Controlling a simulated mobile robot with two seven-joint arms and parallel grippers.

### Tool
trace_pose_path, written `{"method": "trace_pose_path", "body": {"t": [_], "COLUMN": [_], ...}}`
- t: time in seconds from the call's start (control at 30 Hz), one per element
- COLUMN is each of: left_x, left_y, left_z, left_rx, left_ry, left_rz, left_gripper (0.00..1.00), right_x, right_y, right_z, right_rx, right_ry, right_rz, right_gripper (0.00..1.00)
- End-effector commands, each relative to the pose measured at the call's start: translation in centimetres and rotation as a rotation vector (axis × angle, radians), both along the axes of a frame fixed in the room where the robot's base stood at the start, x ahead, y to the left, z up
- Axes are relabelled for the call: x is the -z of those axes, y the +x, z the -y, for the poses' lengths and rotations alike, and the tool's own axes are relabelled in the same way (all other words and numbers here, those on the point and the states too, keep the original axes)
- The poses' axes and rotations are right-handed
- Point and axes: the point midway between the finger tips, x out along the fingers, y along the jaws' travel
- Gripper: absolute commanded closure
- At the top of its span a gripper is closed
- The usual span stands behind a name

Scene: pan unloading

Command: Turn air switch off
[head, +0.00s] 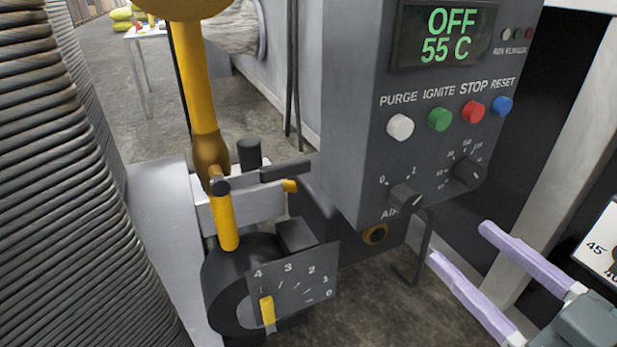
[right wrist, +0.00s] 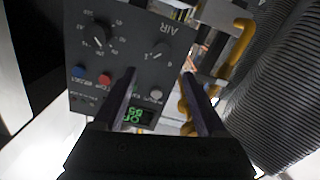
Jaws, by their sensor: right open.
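The air switch (head: 405,198) is a dark round knob above the word AIR, at the lower left of the grey control box's front. Its pale mark points up and right, away from the 0 at its left; the exact setting is hard to read. In the right wrist view the air switch (right wrist: 160,50) shows upside down, just beyond and between the fingertips. My right gripper (head: 460,243) has pale lavender fingers, spread apart and empty, below and right of the switch. It also shows in the right wrist view (right wrist: 160,73), apart from the knob. My left gripper is out of view.
The control box (head: 352,100) carries a display (head: 447,36) reading OFF, 55 C, several buttons, and a second knob (head: 467,172) right of the air switch. A bent dark rod (head: 426,250) hangs below. A yellow pipe (head: 197,90) and dial plate (head: 300,285) stand left.

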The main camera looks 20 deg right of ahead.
Motion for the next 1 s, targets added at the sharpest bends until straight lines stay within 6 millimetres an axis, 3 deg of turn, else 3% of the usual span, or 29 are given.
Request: {"method": "trace_pose_path", "body": {"t": [0.03,0.17,0.63,1.0], "left_x": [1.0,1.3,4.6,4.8], "left_y": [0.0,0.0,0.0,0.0], "left_z": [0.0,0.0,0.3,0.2], "left_rx": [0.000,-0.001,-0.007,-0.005], "left_ry": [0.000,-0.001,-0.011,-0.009], "left_rz": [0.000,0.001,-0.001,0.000], "left_gripper": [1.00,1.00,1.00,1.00], "right_x": [0.9,0.9,0.9,0.6], "right_y": [-0.1,0.6,8.5,9.8], "right_z": [0.0,-0.2,-0.8,-0.9], "right_rx": [-0.004,-0.009,-0.008,-0.007], "right_ry": [0.000,0.002,0.001,0.002], "right_rz": [0.005,0.013,0.014,0.010], "right_gripper": [0.26,0.26,0.26,0.26]}}
